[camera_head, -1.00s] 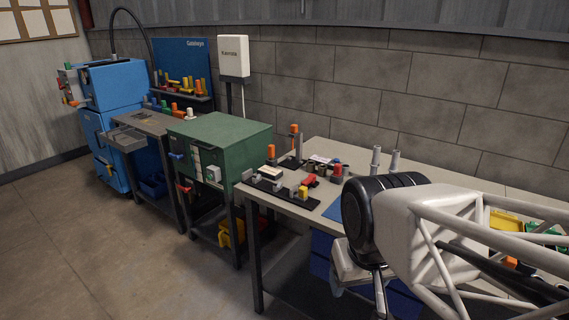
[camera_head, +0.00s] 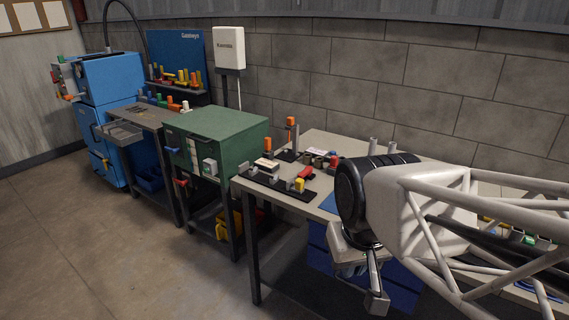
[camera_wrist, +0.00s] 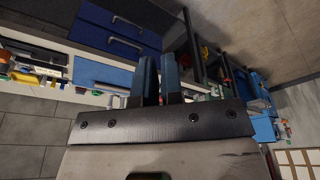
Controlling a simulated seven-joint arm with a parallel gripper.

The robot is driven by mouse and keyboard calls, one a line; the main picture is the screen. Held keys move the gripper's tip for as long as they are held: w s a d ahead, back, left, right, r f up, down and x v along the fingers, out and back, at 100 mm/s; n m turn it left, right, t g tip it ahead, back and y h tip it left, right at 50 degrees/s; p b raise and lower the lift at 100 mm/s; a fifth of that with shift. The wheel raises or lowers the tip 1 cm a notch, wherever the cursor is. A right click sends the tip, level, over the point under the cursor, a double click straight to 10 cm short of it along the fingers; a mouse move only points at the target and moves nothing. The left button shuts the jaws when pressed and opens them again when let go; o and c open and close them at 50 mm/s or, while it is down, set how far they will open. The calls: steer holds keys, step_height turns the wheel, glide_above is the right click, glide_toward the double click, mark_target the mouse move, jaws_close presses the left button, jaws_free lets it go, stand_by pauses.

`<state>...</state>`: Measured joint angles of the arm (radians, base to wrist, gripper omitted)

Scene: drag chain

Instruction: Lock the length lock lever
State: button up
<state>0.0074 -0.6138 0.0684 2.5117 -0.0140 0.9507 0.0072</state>
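A black fixture rail (camera_head: 283,190) with grey blocks and a yellow block (camera_head: 299,185) lies along the near left edge of the grey table. A red lever-like part (camera_head: 306,173) sits just behind it. I cannot tell which part is the length lock lever. My gripper (camera_wrist: 160,78) shows two blue fingers with a narrow gap between them and nothing held. In the head view it hangs below my wrist, in front of the table's front edge, to the right of the fixture and apart from it. My arm hides the table's right part.
A green cabinet (camera_head: 216,127) stands left of the table (camera_head: 335,142). Blue drawers (camera_wrist: 118,32) are under the table. An orange-topped post (camera_head: 291,130) and grey cylinders (camera_head: 373,146) stand on the table. Open floor (camera_head: 150,265) lies in front.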

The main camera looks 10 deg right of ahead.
steer(key=w+r, duration=0.2)
steer(key=w, duration=0.4)
steer(key=w+r+n+g, duration=0.1)
steer(key=w+r, duration=0.1)
steer(key=w, duration=0.3)
steer(key=w+r+n, duration=0.1)
steer(key=w+r, duration=0.2)
steer(key=w, duration=0.3)
steer(key=shift+w+d, duration=0.25)
steer(key=shift+w, duration=0.1)
jaws_close()
steer(key=w+n+g+h, duration=0.1)
steer(key=w+n+g, duration=0.15)
steer(key=w, duration=1.85)
steer(key=w+f+n, duration=0.1)
steer(key=w+f, duration=0.5)
steer(key=w, duration=0.5)
steer(key=w+f+n+g+h, duration=0.1)
steer(key=w+f, duration=0.4)
steer(key=w, duration=0.7)
steer(key=w+f+n+g+h, duration=0.1)
steer(key=w+f+n, duration=0.1)
steer(key=w+f, duration=0.4)
steer(key=shift+w+a+f, duration=0.2)
steer(key=shift+w+f, duration=0.1)
steer(key=shift+w, duration=2.5)
steer(key=shift+f+n, duration=0.15)
steer(key=shift+n, duration=0.1)
